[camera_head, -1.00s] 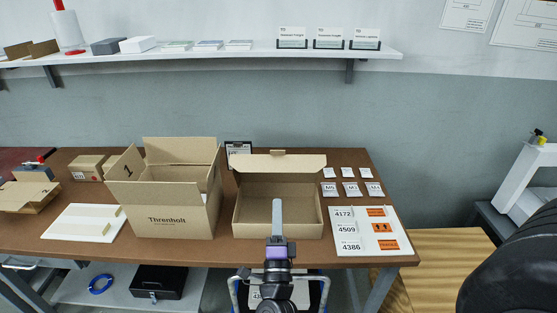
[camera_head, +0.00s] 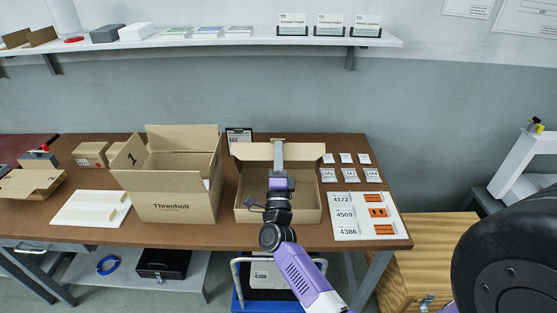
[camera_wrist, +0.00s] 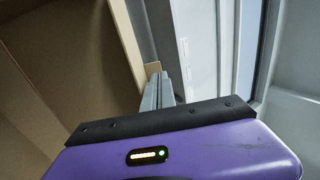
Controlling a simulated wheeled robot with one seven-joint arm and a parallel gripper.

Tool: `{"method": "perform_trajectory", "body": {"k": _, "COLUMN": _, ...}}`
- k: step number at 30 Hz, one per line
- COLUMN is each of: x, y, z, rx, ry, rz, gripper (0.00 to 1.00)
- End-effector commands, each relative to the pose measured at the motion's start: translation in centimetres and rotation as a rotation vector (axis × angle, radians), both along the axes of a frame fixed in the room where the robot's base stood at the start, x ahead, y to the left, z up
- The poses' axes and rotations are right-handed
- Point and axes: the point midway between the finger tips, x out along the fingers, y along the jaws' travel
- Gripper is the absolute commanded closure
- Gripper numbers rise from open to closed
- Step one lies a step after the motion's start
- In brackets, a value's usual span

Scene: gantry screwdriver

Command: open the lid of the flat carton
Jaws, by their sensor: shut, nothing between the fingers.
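The flat carton (camera_head: 250,215) is a low, open brown box on the bench, right of centre. Its lid (camera_head: 248,152) is raised along the back, with a small tab at the middle of its top edge. My gripper (camera_head: 278,147) is shut and empty. Its fingers reach across the open carton and overlap the lid near the tab; I cannot tell whether they touch it. In the wrist view, the shut fingers (camera_wrist: 157,90) are beside the edge of a brown cardboard panel (camera_wrist: 60,50). My arm hides part of the carton's inside and front wall.
The taller Threnholt box (camera_head: 172,203) stands open just left of the carton. Small white packets (camera_head: 345,175) and a label sheet (camera_head: 365,215) lie to the right. A clipboard (camera_head: 238,137) stands behind. A shelf (camera_head: 200,44) runs along the wall above.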

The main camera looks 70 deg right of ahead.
Motion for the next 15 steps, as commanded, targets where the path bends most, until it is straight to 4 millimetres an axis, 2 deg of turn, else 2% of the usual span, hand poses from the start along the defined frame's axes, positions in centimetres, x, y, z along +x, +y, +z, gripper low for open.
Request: {"method": "perform_trajectory", "body": {"k": 15, "x": 0.2, "y": -0.47, "z": 0.53, "rx": 0.007, "ry": 0.002, "rz": 0.0, "gripper": 1.0}}
